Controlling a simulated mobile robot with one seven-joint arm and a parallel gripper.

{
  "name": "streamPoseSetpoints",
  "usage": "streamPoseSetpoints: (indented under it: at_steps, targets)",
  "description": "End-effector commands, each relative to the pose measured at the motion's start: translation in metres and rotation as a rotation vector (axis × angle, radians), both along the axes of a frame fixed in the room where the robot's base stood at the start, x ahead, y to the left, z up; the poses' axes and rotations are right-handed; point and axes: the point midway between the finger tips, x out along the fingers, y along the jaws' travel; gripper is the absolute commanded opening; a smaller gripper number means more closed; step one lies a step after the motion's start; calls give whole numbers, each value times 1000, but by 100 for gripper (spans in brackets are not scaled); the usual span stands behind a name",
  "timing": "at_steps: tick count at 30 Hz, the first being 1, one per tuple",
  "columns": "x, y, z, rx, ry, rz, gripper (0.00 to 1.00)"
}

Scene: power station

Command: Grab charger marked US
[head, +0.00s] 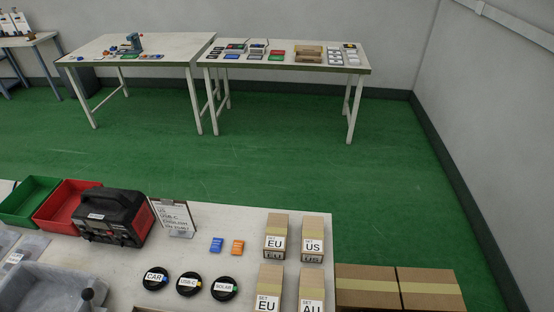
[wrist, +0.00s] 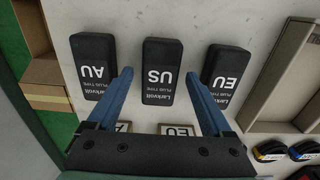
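The charger marked US (wrist: 162,65) is a black rounded block with white lettering, upside down in the wrist view, lying on a light surface. It is between a charger marked AU (wrist: 93,60) on the left and one marked EU (wrist: 226,70) on the right. My gripper (wrist: 158,74) is open, with one blue finger in picture on each side of the US charger. I see gaps between the fingers and the charger; how high the fingertips are above the surface I cannot tell. I do not make out these chargers or my gripper in the head view.
In the wrist view, small labelled cards or boxes (wrist: 177,129) show near the gripper base, and a beige tray (wrist: 272,78) is at right. The head view shows a near table with cardboard boxes marked US (head: 312,246) and EU (head: 274,242), plus a black-red case (head: 108,216).

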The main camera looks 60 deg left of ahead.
Motion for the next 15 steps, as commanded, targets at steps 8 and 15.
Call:
streamPoseSetpoints:
  at_steps: [8,15]
  targets:
    - [0,0,0,-1,1,0,32]
    - [0,0,0,-1,1,0,0]
